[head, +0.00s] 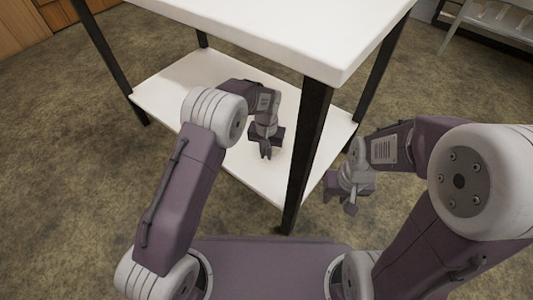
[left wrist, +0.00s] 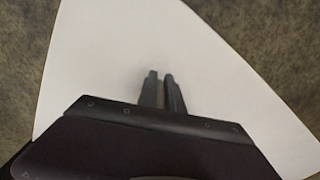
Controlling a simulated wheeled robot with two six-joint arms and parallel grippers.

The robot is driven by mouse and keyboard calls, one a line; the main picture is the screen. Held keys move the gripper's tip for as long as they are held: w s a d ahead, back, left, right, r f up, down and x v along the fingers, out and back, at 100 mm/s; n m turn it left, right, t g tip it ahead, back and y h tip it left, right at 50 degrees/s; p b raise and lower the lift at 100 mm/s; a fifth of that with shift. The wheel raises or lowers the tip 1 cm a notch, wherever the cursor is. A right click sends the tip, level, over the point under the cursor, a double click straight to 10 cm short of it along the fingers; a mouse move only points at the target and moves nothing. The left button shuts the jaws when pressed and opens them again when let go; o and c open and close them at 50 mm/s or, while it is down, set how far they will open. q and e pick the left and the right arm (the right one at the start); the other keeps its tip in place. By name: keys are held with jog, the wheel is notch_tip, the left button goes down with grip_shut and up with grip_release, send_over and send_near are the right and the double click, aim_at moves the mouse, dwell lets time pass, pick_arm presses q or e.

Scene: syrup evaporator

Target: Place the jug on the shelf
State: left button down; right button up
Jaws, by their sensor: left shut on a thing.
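The shelf is the white lower board (head: 172,82) of a table with black legs. My left gripper (head: 266,156) points down over it, under the tabletop. In the left wrist view the two dark fingers (left wrist: 161,75) are nearly together with a narrow gap, above the white shelf (left wrist: 100,50). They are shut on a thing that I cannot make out. No jug shows in either view. My right gripper (head: 351,203) hangs to the right of the near table leg, outside the shelf; its fingers are too small to judge.
The white tabletop (head: 290,25) overhangs the shelf. A black leg (head: 308,150) stands at the near corner, between my two grippers. The visible shelf surface looks clear. A grey rack or chair (head: 495,20) stands at the top right. Brown floor surrounds the table.

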pick_arm(q)
jog(key=shift+f, duration=0.55)
dwell(0.4)
jog(key=c, duration=1.4)
grip_release()
jog(key=shift+r, duration=0.1)
notch_tip(320, 180, up, 8)
jog(key=p, duration=0.6)
jog(key=shift+f, duration=0.3)
